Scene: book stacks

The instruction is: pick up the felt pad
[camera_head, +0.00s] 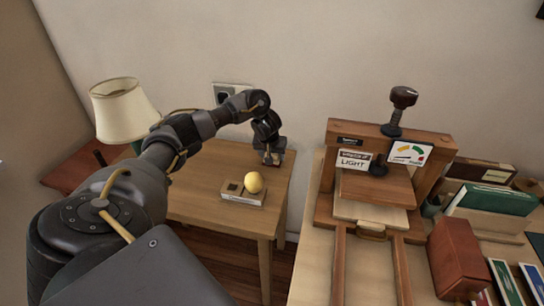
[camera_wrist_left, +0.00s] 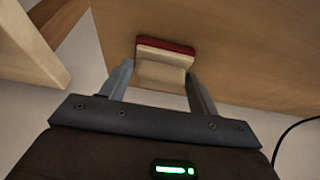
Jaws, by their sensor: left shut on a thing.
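My left gripper (camera_head: 272,160) is over the back right corner of the small wooden table (camera_head: 205,205). In the left wrist view its two fingers (camera_wrist_left: 159,72) are shut on a small block with a cream body and a dark red layer, which I take to be the felt pad (camera_wrist_left: 165,50). The fingers touch its two sides. In the head view the pad is mostly hidden by the gripper and too small to make out. Whether it touches the tabletop I cannot tell. My right gripper is not in view.
A yellow ball (camera_head: 254,182) sits on a pale box (camera_head: 243,196) on the small table. A lamp (camera_head: 123,108) stands at the left. A wooden press (camera_head: 375,185) with a gauge and several books (camera_head: 492,205) are on the right table. The wall is close behind the gripper.

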